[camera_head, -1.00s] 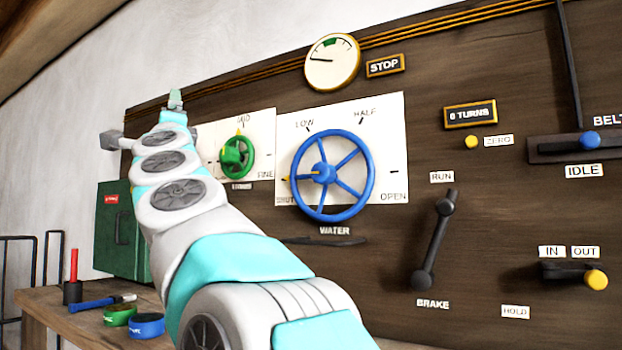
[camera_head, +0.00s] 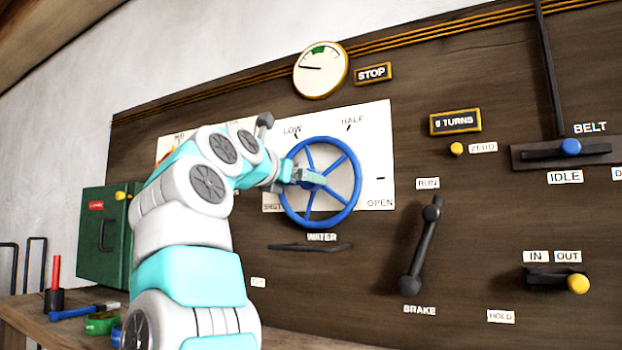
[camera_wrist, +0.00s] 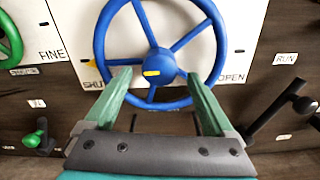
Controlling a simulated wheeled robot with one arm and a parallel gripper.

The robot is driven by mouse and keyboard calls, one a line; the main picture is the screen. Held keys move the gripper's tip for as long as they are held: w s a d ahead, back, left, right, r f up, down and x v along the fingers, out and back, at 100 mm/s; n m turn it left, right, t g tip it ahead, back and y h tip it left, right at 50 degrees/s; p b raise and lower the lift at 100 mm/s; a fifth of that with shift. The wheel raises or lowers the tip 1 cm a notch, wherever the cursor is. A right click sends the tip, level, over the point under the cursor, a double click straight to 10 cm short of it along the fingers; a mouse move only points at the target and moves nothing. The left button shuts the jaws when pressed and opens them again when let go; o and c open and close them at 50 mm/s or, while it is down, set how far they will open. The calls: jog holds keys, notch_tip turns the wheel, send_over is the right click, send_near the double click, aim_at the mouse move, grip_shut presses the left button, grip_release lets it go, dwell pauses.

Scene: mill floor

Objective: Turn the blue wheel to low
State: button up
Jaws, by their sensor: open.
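The blue wheel (camera_head: 353,191) is mounted on a white panel marked SHUT, LOW, HALF and OPEN, above the WATER label. It fills the upper middle of the wrist view (camera_wrist: 221,48). My arm hides part of the wheel's left side in the head view.
A green wheel (camera_wrist: 10,40) is to the left, by FINE. The black BRAKE lever (camera_head: 421,245) is to the right, below RUN. A gauge (camera_head: 320,70) and STOP plate (camera_head: 373,74) are above. A green box (camera_head: 103,235) and a bench with tools are at left.

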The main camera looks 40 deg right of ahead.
jog(key=shift+p+x, duration=0.65)
jog(key=shift+x, duration=1.85)
jog(key=c, duration=1.4)
jog(key=shift+o, duration=0.2)
